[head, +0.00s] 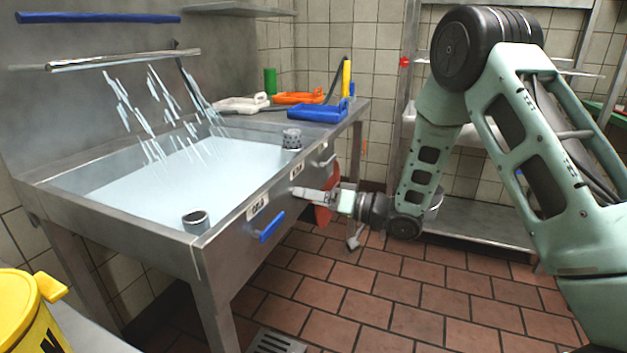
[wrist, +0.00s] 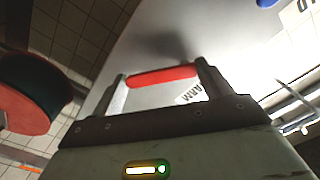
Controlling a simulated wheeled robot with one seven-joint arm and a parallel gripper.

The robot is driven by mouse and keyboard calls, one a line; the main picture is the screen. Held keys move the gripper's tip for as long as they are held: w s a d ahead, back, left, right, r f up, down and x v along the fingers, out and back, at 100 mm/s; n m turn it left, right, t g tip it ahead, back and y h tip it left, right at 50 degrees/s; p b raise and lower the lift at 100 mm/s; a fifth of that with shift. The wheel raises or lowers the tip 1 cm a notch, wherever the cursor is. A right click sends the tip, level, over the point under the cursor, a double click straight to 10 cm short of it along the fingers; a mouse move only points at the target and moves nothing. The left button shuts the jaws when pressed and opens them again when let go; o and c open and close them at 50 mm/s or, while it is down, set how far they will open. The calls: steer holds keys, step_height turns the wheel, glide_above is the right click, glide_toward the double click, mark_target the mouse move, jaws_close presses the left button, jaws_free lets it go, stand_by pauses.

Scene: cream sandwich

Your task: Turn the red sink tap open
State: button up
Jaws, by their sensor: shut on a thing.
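In the head view my gripper (head: 306,195) reaches in from the right at the sink front and hides the red handle. The sink (head: 222,238) holds pale water (head: 175,180), and white streams fall into it from the bar above.
A blue handle (head: 270,227) is on the sink front, left of my gripper. A round red thing (head: 326,212) hangs behind my gripper. A yellow bin (head: 22,315) stands front left. The tiled floor before the sink is mostly clear.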

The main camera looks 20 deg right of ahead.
steer(key=m+p, duration=0.3)
steer(key=m, duration=0.1)
steer(key=s+m+p, duration=0.1)
steer(key=p, duration=0.1)
steer(key=shift+a+f+m+p, duration=0.3)
steer(key=shift+a+m+p, duration=0.05)
steer(key=shift+m, duration=0.05)
steer(key=m+p, duration=0.2)
steer(key=m, duration=0.1)
steer(key=s+a+m+p, duration=0.1)
steer(key=shift+f+m+p, duration=0.3)
steer(key=shift+f, duration=0.05)
steer(key=o, duration=1.4)
steer(key=shift+d, duration=0.1)
steer(key=v, duration=1.7)
steer(key=shift+s+d, duration=0.15)
steer(key=shift+s, duration=0.05)
